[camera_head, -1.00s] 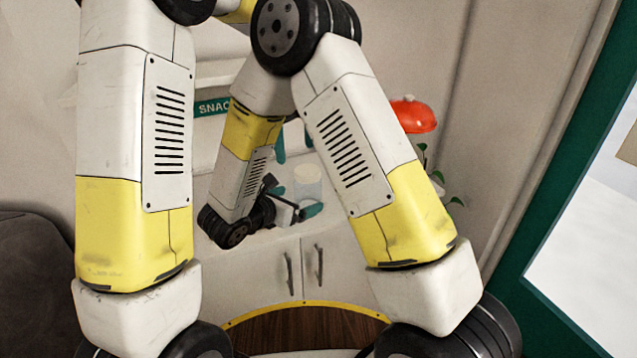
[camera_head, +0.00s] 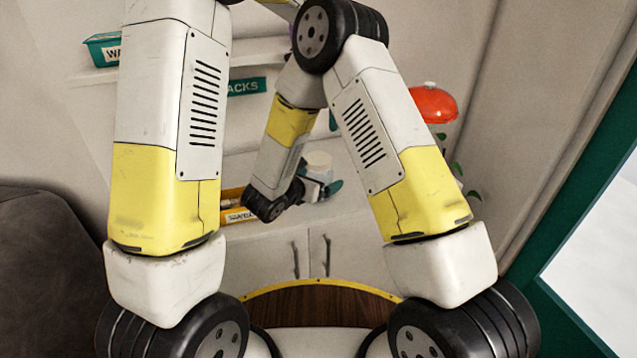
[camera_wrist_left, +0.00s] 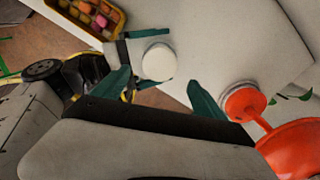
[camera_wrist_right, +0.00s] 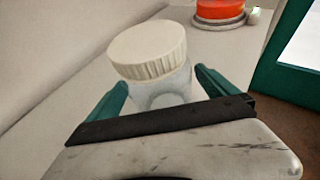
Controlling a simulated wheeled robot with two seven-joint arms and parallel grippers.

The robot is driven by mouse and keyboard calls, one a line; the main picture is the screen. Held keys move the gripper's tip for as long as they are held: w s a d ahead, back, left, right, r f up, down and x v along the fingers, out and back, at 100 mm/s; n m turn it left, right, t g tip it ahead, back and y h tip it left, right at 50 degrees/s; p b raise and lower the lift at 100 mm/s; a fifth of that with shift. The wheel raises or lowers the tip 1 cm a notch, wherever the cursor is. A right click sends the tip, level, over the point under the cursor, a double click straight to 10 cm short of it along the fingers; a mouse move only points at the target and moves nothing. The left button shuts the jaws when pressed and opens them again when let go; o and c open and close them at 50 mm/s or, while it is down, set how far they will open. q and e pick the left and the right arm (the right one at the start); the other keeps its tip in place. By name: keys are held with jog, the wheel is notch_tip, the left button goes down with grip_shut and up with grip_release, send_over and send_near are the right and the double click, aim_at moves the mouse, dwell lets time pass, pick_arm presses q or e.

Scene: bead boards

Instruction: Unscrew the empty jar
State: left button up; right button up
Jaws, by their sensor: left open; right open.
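The jar (camera_head: 318,161) is clear with a ribbed white lid and stands upright on the counter. No contents show through its wall in the right wrist view (camera_wrist_right: 160,88). My right gripper (camera_wrist_right: 163,92) is open, with a teal finger on each side of the jar's body, below the lid; I cannot tell whether they touch it. My left gripper (camera_wrist_left: 160,92) is open and empty above the counter. From there the lid (camera_wrist_left: 158,62) shows from above, just beyond its fingertips. In the head view only a teal part of my left gripper (camera_head: 333,121) shows beside my right forearm.
A teal bin (camera_head: 101,50) is on the upper shelf.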

aim_at(318, 158)
grip_shut()
pick_arm(q)
jog(key=shift+s+d+f+m+g, duration=0.2)
jog(key=shift+d+f+m, duration=0.1)
jog(key=shift+f+m, duration=0.15)
jog(key=shift+s+d+f+m+g, duration=0.15)
jog(key=shift+d+f+m, duration=0.15)
jog(key=shift+f+m, duration=0.15)
jog(key=m, duration=0.3)
jog(key=shift+s+d+f+m, duration=0.15)
jog(key=shift+s+f+m, duration=0.1)
jog(key=shift+f+m, duration=0.1)
jog(key=m, duration=0.3)
jog(key=shift+d+r+m, duration=0.1)
jog(key=shift+m, duration=0.15)
jog(key=shift+r+m, duration=0.25)
jog(key=shift+m, duration=0.35)
jog(key=m, duration=0.1)
jog(key=w+a+r+m, duration=0.1)
jog(key=m, duration=0.1)
jog(key=shift+a+r, duration=0.3)
jog(key=shift+f, duration=0.2)
notch_tip(318, 158, down, 7)
jog(key=shift+w+f, duration=0.1)
jog(key=shift+f, duration=0.1)
